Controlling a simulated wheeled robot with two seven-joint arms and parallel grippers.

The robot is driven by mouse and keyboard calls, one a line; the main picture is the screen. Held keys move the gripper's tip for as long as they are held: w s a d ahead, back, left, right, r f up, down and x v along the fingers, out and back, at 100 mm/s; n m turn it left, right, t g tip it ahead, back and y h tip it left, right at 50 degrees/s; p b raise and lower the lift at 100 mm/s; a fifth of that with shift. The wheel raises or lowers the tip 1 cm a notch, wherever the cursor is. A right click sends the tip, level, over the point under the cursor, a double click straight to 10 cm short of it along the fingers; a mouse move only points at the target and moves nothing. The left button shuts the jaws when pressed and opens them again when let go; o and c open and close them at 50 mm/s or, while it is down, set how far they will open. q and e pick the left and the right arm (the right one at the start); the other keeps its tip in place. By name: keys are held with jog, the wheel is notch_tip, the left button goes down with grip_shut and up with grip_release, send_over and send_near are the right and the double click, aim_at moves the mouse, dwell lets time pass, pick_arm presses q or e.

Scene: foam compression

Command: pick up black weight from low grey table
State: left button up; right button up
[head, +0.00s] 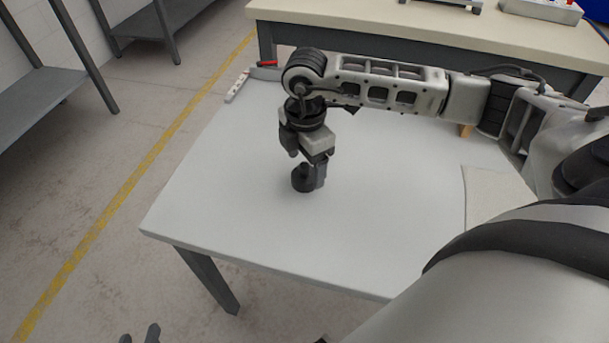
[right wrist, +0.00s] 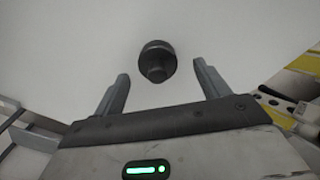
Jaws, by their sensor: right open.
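The black weight (head: 302,181) is a small dark cylinder with a narrower knob on top, standing on the low grey table (head: 220,190). In the right wrist view the weight (right wrist: 157,58) shows between and slightly beyond the two fingertips, with gaps on both sides. My right gripper (head: 318,172) points down right at the weight, open and empty; its fingers partly cover the weight in the head view. My left gripper (head: 139,335) shows only its dark fingertips at the bottom edge, apart, over the floor and well away from the weight.
A beige sheet (head: 490,194) lies at the right. A higher cream-topped bench (head: 400,22) stands behind. The table's left and front areas are clear.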

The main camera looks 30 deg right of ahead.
aim_at(304, 165)
notch_tip(304, 165, down, 4)
jog(key=shift+w+r, duration=0.15)
jog(key=shift+r, duration=0.1)
jog(key=c, duration=1.5)
jog(key=shift+r, duration=0.1)
